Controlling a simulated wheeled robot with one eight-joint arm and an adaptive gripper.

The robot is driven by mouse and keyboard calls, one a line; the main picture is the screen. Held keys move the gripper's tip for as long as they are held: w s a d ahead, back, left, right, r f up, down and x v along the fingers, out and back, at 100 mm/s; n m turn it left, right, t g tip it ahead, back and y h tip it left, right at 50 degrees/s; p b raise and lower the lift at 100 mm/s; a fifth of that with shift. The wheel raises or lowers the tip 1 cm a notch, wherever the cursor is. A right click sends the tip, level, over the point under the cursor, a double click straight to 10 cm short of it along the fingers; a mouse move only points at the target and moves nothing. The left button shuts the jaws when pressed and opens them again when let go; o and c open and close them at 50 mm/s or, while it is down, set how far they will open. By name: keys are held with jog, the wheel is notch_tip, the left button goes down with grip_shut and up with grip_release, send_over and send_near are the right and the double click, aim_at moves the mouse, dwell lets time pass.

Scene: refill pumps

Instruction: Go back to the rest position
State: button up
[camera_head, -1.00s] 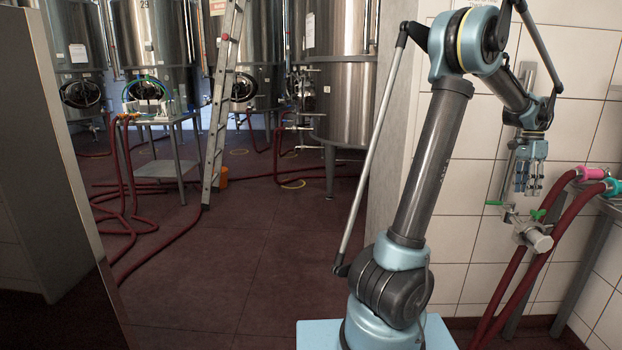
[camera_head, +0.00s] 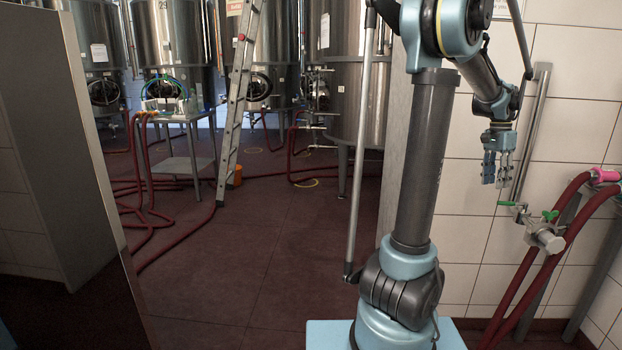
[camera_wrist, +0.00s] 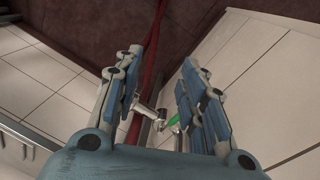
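My gripper (camera_head: 495,182) hangs from the raised arm in front of the white tiled wall, at the right of the head view. Its fingers point down. In the wrist view my gripper (camera_wrist: 161,75) has its two blue fingers apart with nothing held between them. A metal valve fitting (camera_head: 546,238) with green handles sits to the lower right of the gripper in the head view, apart from it. The fitting (camera_wrist: 152,113) also shows beyond the fingers in the wrist view, partly hidden by them.
Red hoses (camera_head: 545,270) run past the fitting at the right. A vertical steel bar (camera_head: 532,130) is on the wall behind the gripper. A ladder (camera_head: 236,110), small table (camera_head: 180,165) and steel tanks (camera_head: 345,85) stand at the back. The middle floor (camera_head: 260,240) is mostly clear.

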jog(key=s+a+f+n+t, duration=0.1)
jog(key=s+a+n, duration=0.15)
jog(key=a, duration=0.95)
jog(key=s+a+f+n+t, duration=0.15)
jog(key=a+n, duration=0.25)
jog(key=a, duration=0.8)
jog(key=s+a+f+n+t, duration=0.1)
jog(key=s+a+f+n, duration=0.7)
jog(key=s+a+f, duration=0.5)
jog(key=a, duration=0.3)
jog(key=shift+s+a+n+y, duration=0.15)
jog(key=shift+s+n+y, duration=0.1)
jog(key=shift+n+y, duration=0.1)
jog(key=shift+f, duration=0.1)
jog(key=shift+c, duration=0.6)
